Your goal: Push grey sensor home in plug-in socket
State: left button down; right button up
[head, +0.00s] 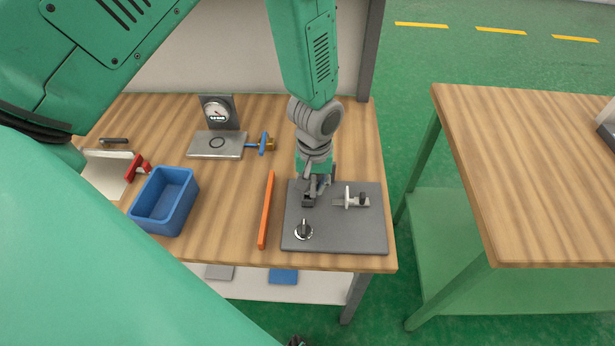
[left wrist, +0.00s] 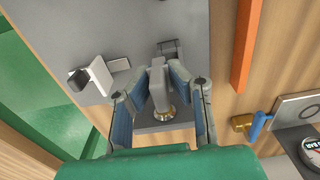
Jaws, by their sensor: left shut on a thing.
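My left gripper (head: 311,190) points down over the rear left part of the dark grey plate (head: 340,235). In the left wrist view its two fingers (left wrist: 160,80) are closed on the grey sensor (left wrist: 159,85), which stands upright between them. A brass ring (left wrist: 164,113) shows at the sensor's foot, at a dark grey block (left wrist: 165,124) that looks like the plug-in socket. The fingers hide part of both, and I cannot tell how deep the sensor sits. My right gripper is not in view.
A blue bin (head: 164,200) and a gauge stand (head: 218,112) are farther left. Another table (head: 530,170) stands right, across a gap.

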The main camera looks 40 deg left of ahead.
pick_arm(q)
jog(key=shift+d, duration=0.5)
jog(key=shift+a+f, duration=0.15)
jog(key=shift+a, duration=0.6)
jog(key=shift+a+f, duration=0.1)
jog(key=shift+a, duration=0.25)
jog(key=shift+d, duration=1)
jog(key=shift+d+f, duration=0.1)
jog(key=shift+f, duration=0.15)
jog(key=shift+a+f, duration=0.15)
jog(key=shift+a, duration=0.75)
jog(key=shift+r, duration=0.25)
jog(key=shift+d+r, duration=0.1)
jog(key=shift+d, duration=0.65)
jog(key=shift+a, duration=0.75)
jog(key=shift+a+p, duration=0.2)
jog(key=shift+p, duration=0.1)
jog(key=shift+a, duration=0.1)
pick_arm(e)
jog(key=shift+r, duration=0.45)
